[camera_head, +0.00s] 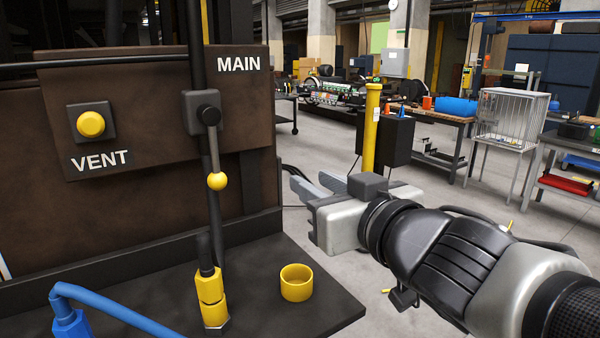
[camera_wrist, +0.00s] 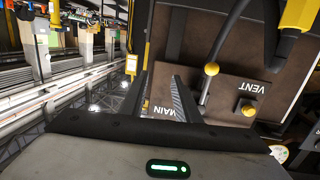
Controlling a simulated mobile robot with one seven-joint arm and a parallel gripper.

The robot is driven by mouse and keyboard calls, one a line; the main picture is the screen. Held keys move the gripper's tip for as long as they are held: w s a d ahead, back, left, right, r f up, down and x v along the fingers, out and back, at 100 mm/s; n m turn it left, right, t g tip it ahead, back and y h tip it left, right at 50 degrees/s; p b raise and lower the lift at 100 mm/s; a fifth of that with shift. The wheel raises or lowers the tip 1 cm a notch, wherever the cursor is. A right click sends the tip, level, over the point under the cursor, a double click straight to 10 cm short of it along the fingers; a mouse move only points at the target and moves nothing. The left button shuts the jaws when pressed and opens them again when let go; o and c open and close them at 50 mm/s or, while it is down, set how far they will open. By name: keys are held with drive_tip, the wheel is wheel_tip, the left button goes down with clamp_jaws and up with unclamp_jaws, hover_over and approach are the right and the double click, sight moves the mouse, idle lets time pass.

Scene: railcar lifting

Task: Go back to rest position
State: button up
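My gripper (camera_head: 310,180) is at the right of the black shelf in the head view, raised and clear of the panel. Its two fingers point away to the left and stand apart with nothing between them. In the wrist view, the open fingers (camera_wrist: 164,88) show in front of the brown MAIN panel (camera_wrist: 170,100). The panel (camera_head: 150,75) also carries a yellow VENT button (camera_head: 90,124). A lever with a yellow ball (camera_head: 217,181) hangs in front of the panel, apart from my gripper.
A yellow ring (camera_head: 296,283) and a yellow hose fitting (camera_head: 211,298) are on the black shelf (camera_head: 265,315). A blue hose (camera_head: 110,301) is at lower left. A yellow post (camera_head: 370,130) stands behind my gripper. Benches and a wire cage (camera_head: 510,118) are farther back, with open floor between.

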drive_tip(key=s+d+f+m+g+h, duration=0.1)
drive_tip(key=d+f+m+g+h, duration=0.2)
drive_tip(key=d, duration=0.4)
drive_tip(key=s+d+f+m+g+h, duration=0.1)
drive_tip(key=s+d+f+m+h, duration=0.1)
drive_tip(key=d+f+h, duration=0.35)
drive_tip(key=s+f+g, duration=0.5)
drive_tip(key=s+f, duration=0.3)
drive_tip(key=s, duration=0.2)
wheel_tip(320, 180, up, 18)
drive_tip(key=p, duration=1.8)
drive_tip(key=shift+d+m+g+y, duration=0.2)
drive_tip(key=shift+m+g+y, duration=0.1)
drive_tip(key=shift+y, duration=0.05)
drive_tip(key=shift+d, duration=0.1)
